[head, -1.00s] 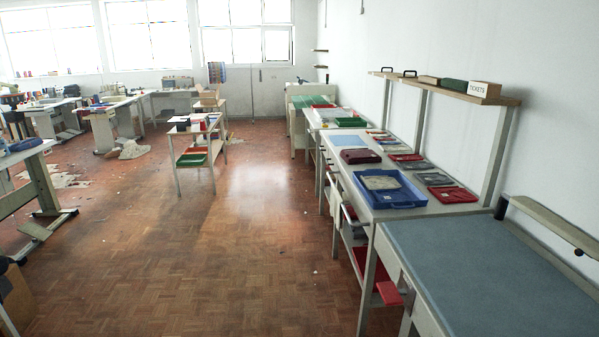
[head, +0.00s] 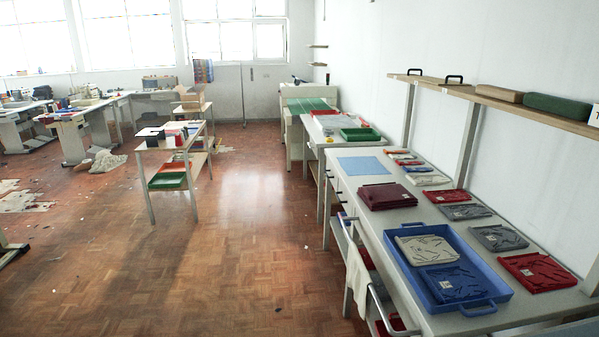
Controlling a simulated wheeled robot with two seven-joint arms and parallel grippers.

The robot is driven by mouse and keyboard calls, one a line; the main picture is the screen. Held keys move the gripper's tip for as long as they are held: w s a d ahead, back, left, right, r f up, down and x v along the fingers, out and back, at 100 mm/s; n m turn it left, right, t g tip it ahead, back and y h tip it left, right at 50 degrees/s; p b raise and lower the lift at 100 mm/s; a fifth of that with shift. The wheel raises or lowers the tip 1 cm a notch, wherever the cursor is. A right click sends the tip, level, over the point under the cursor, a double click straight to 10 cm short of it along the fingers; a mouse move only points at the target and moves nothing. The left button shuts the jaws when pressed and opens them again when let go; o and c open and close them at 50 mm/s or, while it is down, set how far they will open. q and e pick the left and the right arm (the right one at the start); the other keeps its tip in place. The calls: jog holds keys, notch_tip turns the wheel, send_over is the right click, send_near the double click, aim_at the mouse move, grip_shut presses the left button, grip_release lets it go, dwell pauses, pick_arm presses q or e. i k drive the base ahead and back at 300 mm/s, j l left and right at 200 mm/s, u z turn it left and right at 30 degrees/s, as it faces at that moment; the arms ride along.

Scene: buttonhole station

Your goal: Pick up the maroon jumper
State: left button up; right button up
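A dark maroon folded stack (head: 387,196), which looks like the maroon jumper, lies on the long workbench (head: 400,222). It sits behind and to the left of a blue tray (head: 493,276). Brighter red folded garments (head: 537,272) lie to the right of the tray, and another (head: 448,196) lies further back. Neither of my grippers is in view.
The tray holds a cream garment (head: 427,249) and a blue one (head: 453,284). Grey garments (head: 498,238) lie beside it. A light blue sheet (head: 363,166) is behind the maroon stack. The parquet floor (head: 245,265) left of the bench is clear. A small table (head: 158,146) stands further off.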

aim_at(389, 196)
jog(key=i+z, duration=0.1)
jog(key=i, duration=0.95)
jog(key=i+j, duration=0.2)
jog(key=i, duration=0.8)
jog(key=i+l+z, duration=0.05)
